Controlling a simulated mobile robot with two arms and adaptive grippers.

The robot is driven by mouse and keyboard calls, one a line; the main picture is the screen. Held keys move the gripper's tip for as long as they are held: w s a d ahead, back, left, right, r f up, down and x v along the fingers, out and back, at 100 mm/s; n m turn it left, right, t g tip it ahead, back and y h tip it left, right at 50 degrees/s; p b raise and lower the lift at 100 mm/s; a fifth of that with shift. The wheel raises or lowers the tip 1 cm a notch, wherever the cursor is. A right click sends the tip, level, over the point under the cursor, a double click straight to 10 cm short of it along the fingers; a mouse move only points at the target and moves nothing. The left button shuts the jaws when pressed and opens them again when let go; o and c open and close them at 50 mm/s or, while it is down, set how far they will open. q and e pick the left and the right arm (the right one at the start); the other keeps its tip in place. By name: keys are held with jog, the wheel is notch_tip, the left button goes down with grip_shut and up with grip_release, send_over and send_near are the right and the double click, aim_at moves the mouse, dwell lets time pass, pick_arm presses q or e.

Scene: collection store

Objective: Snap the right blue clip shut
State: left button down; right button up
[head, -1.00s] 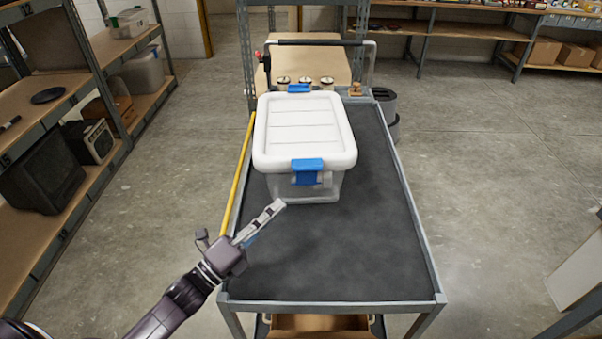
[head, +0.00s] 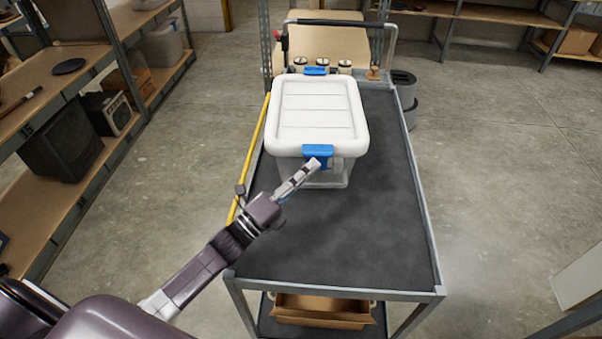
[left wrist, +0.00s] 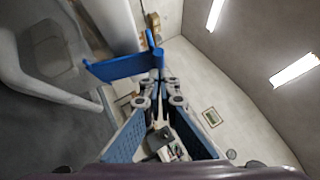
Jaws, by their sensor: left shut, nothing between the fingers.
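A clear tub (head: 335,176) with a white lid (head: 317,115) stands on the cart. A blue clip (head: 328,151) is at the lid's near edge, and another blue clip (head: 316,70) is at its far edge. In the left wrist view the near clip (left wrist: 118,67) juts out from the tub, its flap standing away from the wall. My left gripper (head: 314,164) is shut and empty, its fingertips right by the near clip and covering part of it. I cannot tell whether they touch. My right gripper is not in view.
The grey cart top (head: 340,240) is clear in front of and right of the tub. A yellow pole (head: 250,160) runs along its left edge. Several jars (head: 328,64) stand behind the tub. Shelving (head: 85,100) stands to the left across the floor.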

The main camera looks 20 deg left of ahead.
pick_arm(q)
jog(key=shift+r+p, duration=0.25)
jog(key=shift+p, duration=0.2)
jog(key=w+r+n+y+p, duration=0.1)
jog(key=p, duration=0.2)
jog(key=shift+a+n+g, duration=0.1)
jog(key=shift+n+g, duration=0.2)
jog(key=shift+n, duration=0.1)
jog(key=shift+w+a+r+p, duration=0.1)
jog(key=shift+w+p, duration=0.1)
jog(key=shift+p, duration=0.2)
jog(key=shift+w+a+b, duration=0.1)
jog(key=shift+w+b, duration=0.1)
jog(key=shift+b, duration=0.15)
jog(key=shift+w, duration=0.15)
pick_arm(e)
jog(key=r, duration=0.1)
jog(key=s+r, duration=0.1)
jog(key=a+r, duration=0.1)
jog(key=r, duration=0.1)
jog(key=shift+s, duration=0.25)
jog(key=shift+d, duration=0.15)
